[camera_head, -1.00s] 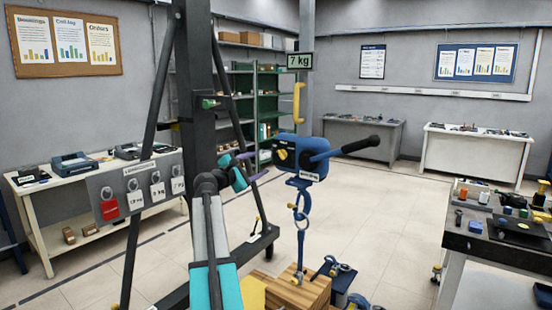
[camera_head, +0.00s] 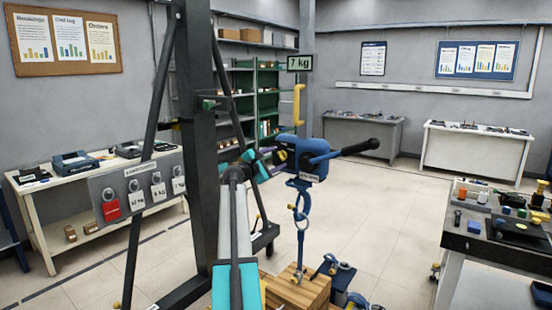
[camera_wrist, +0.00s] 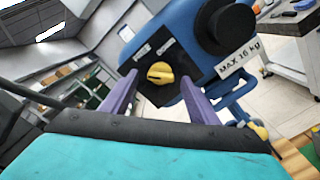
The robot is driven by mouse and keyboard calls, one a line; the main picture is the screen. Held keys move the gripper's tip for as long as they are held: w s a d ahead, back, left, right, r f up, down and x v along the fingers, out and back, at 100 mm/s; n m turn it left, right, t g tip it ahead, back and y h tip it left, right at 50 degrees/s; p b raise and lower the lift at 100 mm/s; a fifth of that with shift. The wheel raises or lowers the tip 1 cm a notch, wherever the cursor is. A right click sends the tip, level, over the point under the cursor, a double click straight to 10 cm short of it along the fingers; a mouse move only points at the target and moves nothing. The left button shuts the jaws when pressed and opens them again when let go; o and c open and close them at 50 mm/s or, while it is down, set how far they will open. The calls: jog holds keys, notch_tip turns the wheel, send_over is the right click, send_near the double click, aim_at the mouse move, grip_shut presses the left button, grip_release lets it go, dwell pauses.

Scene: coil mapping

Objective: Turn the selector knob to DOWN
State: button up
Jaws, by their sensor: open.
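The selector knob (camera_wrist: 160,73) is yellow and sits on a dark plate on the blue hoist body (camera_wrist: 190,25). Its plate carries two small labels above it, too blurred to read surely. In the head view my gripper (camera_head: 263,161) is at the hoist's left side.
A black-gripped lever (camera_head: 355,148) sticks out right from the hoist. A dark frame post (camera_head: 196,150) stands left of my arm. A tool table (camera_head: 490,240) is at right.

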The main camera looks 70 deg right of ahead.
jog(key=shift+s+d, duration=0.15)
jog(key=shift+d, duration=0.4)
